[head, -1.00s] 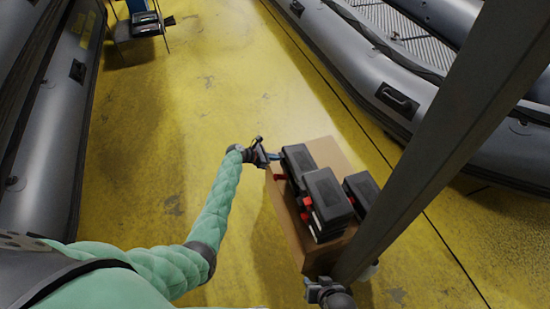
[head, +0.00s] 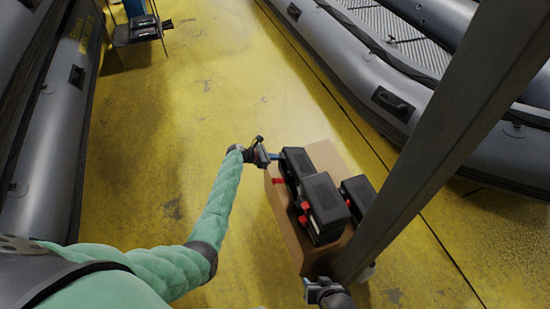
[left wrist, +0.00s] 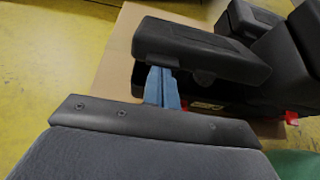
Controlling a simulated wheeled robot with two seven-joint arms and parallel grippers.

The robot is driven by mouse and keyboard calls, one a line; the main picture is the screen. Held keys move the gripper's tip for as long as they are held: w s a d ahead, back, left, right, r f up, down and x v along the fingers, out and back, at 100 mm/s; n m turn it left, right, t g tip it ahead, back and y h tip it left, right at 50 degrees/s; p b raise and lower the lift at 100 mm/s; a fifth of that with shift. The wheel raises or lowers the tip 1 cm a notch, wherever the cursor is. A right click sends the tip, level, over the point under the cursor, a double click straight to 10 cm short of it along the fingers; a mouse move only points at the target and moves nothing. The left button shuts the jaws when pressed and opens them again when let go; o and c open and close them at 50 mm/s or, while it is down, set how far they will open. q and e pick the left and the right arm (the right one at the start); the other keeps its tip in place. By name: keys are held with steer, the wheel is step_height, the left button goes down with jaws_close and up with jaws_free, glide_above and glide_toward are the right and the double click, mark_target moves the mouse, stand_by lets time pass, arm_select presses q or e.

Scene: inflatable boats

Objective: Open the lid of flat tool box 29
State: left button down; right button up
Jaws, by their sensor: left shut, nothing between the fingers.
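Several black tool boxes with red latches stand on a brown carton-like stand (head: 329,154); no number is readable, so I cannot tell which is 29. My left gripper (head: 272,156) is at the far left tool box (head: 297,160). In the left wrist view, its blue fingers (left wrist: 162,86) are shut and empty, with their tips at the underside of that box's lid (left wrist: 200,48). The lid sits tilted above its dark base (left wrist: 230,98), with a gap between them. My right gripper (head: 312,289) is low, by the near end of the stand; its fingers are unclear.
A second tool box (head: 323,194) and a third (head: 358,192) stand close beside it. A grey post (head: 440,130) crosses the right side. Grey inflatable boats lie left (head: 55,130) and right (head: 370,85).

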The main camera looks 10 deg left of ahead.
mark_target(287, 152)
arm_select(q)
steer(key=shift+w+d+r+p, duration=0.15)
steer(key=shift+d+r+p, duration=0.15)
steer(key=shift+r, duration=0.2)
steer(key=shift+w+d+r+p, duration=0.15)
steer(key=shift+r+p, duration=0.25)
steer(key=shift+r, duration=0.05)
steer(key=shift+w+d+r+p, duration=0.25)
steer(key=shift+d+r+p, duration=0.1)
steer(key=shift+r+p, duration=0.15)
steer(key=shift+w+d+r+p, duration=0.2)
steer(key=shift+d+r+p, duration=0.15)
steer(key=shift+r, duration=0.15)
steer(key=shift+w+d+r, duration=0.1)
steer(key=shift+d+r, duration=0.05)
steer(key=shift+w+d+r+p, duration=0.5)
steer(key=shift+d+r+p, duration=0.1)
steer(key=shift+d+r, duration=0.1)
steer(key=shift+w+d, duration=0.1)
steer(key=shift+d, duration=0.05)
